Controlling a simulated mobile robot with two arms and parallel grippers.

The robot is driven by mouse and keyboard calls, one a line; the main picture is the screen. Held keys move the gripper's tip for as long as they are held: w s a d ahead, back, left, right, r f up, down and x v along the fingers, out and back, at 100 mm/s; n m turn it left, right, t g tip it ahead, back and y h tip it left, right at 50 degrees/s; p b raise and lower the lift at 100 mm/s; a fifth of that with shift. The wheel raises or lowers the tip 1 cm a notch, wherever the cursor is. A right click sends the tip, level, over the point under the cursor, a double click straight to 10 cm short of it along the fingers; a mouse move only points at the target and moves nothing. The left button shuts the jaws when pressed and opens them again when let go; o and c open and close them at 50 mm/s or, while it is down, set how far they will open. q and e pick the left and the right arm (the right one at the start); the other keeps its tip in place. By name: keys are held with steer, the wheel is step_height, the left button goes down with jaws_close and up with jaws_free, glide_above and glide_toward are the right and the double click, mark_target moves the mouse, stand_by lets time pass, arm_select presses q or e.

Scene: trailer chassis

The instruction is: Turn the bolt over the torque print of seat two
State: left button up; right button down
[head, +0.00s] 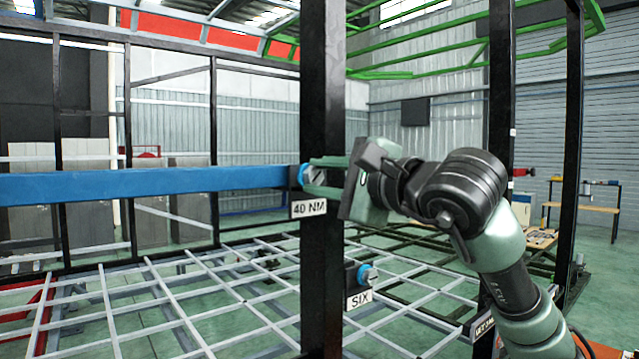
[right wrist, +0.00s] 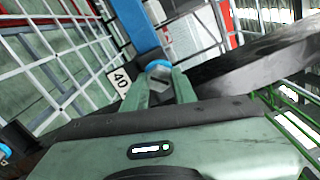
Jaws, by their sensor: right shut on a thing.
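A bolt (right wrist: 160,80) with a grey head and a blue ring sits at the end of a blue beam (head: 150,185), against a black post (head: 324,90). A white print reading "40 NM" (head: 309,209) is just below it. My right gripper (head: 311,176) reaches in from the right and is shut on this bolt, one green finger on each side. In the right wrist view the fingers flank the grey head, and part of the print, "40" (right wrist: 118,81), shows beside it. My left gripper is not in view. No print naming seat two is readable.
Lower on the post, another blue-ringed bolt (head: 367,273) sits above a print reading "SIX" (head: 359,299). A light grey grid frame (head: 190,322) spreads low behind the post. A second black post (head: 501,90) stands right. A table (head: 585,208) is at the far right.

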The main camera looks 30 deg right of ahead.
steer(key=m, duration=0.2)
steer(key=m+b, duration=0.1)
steer(key=m, duration=0.1)
steer(key=shift+a+f+m, duration=0.15)
steer(key=shift+f+m, duration=0.15)
steer(key=shift+f, duration=0.1)
steer(key=m+b, duration=0.1)
steer(key=m, duration=0.4)
steer(key=m+b, duration=0.2)
steer(key=m, duration=0.3)
steer(key=shift+a+m, duration=0.1)
steer(key=shift+m, duration=0.3)
steer(key=shift+r+m+b, duration=0.1)
steer(key=shift+m+b, duration=0.4)
steer(key=shift+m, duration=2)
steer(key=c, duration=1.2)
jaws_free()
steer(key=shift+s, duration=0.1)
steer(key=shift+o, duration=0.4)
steer(key=shift+s+r, duration=0.15)
steer(key=shift+s, duration=0.1)
